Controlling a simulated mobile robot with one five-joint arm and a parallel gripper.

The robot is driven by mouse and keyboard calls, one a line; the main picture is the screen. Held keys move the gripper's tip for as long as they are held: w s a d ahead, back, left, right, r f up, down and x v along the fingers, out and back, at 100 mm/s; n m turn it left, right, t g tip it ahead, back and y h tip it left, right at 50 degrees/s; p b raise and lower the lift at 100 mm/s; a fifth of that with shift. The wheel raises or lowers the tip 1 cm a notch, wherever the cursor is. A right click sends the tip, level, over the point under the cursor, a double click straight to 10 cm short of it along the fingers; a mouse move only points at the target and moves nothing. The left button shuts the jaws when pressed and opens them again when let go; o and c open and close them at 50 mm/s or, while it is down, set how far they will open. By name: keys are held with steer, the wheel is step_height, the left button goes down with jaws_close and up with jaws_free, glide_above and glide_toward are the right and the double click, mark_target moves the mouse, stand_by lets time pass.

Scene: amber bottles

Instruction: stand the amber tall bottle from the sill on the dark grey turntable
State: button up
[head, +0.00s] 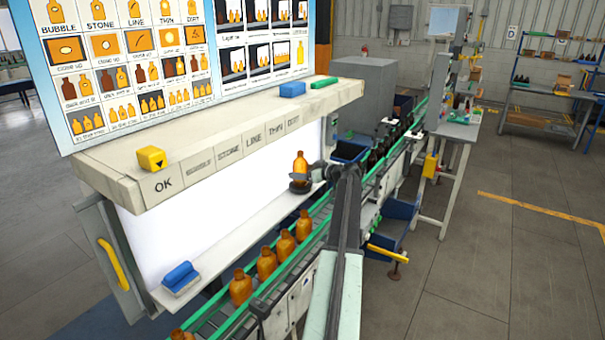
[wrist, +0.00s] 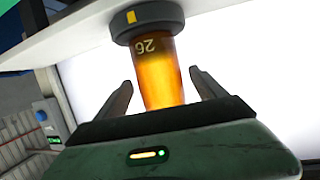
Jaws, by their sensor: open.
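The amber tall bottle (head: 300,168) stands upright on the dark grey turntable (head: 300,187) on the sill in the head view. In the wrist view, which is upside down, the bottle (wrist: 163,65) bears the number 26 and its base meets the turntable (wrist: 147,20), which has a yellow mark. My gripper (head: 312,172) is at the bottle's right side in the head view. In the wrist view my gripper (wrist: 160,80) is open, one finger on each side of the bottle with gaps between. The bottle's neck is hidden behind the gripper body.
A conveyor with green rails (head: 320,232) carries several amber bottles (head: 267,263) just in front of the sill (head: 240,245). A blue block (head: 180,278) sits at the sill's near left end. The labelled ledge (head: 215,150) overhangs the sill. A blue bin (head: 350,151) stands beyond my gripper.

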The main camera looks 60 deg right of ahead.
steer(key=p+v, duration=0.3)
steer(key=v, duration=0.9)
